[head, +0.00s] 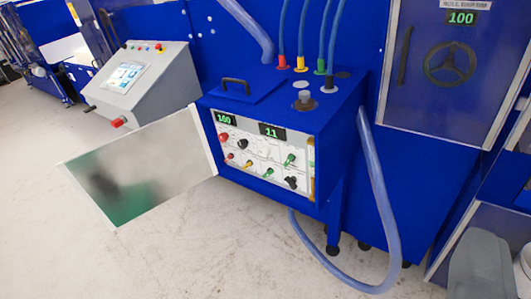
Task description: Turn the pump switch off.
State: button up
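The blue pump cabinet (340,135) stands in the middle with its metal door (145,170) swung open to the left. Its white control panel (262,155) faces me, with several small knobs and switches. They include a red knob (223,137), a black knob (247,143), green handles (290,159) and a black knob at lower right (291,182). Two displays above read 160 and 11. The labels are too small to read, so I cannot tell which is the pump switch or its position. No gripper fingers show, and nothing touches the panel.
A grey console (140,85) with a screen and red button stands at left. A blue hose (375,190) loops from the cabinet's right side to the floor. A handwheel door (450,65) is at upper right. A grey rounded shape (482,262) fills the lower right. Floor in front is clear.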

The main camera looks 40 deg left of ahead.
aim_at(291, 157)
jog(key=z, duration=2.25)
jog(key=k, duration=0.8)
jog(key=u, duration=1.8)
jog(key=i, duration=0.7)
jog(key=u, duration=0.05)
